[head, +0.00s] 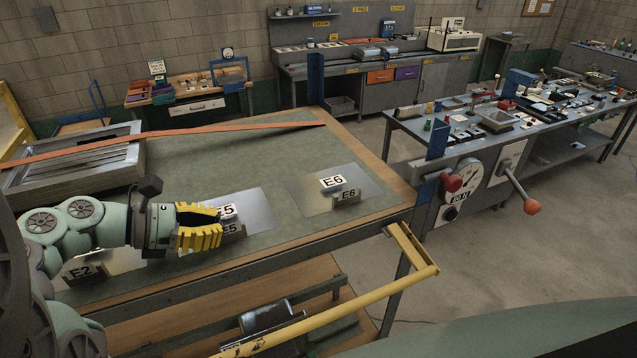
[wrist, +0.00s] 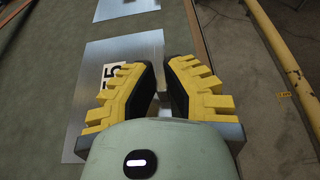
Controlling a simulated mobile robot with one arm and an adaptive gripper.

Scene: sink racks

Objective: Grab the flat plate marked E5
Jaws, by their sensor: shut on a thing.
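The flat plate marked E5 (head: 256,212) lies on the green table top, with an E5 label on it and a small upright labelled block (head: 238,231). My gripper (head: 217,225) has yellow ribbed fingers and is at this block, partly covering both labels. The wrist view shows the E5 plate (wrist: 130,48) under and beyond the fingers, its label partly hidden by the left finger. My gripper (wrist: 160,80) is shut on the plate's block, with a narrow gap between the fingertips. The grip itself is mostly hidden. The plate looks flat on the table.
The E6 plate (head: 374,190) lies to the right and the E2 plate (head: 122,260) to the left. A metal frame (head: 75,165) and an orange strip (head: 220,128) lie at the back. A yellow rail (head: 350,305) runs along the front.

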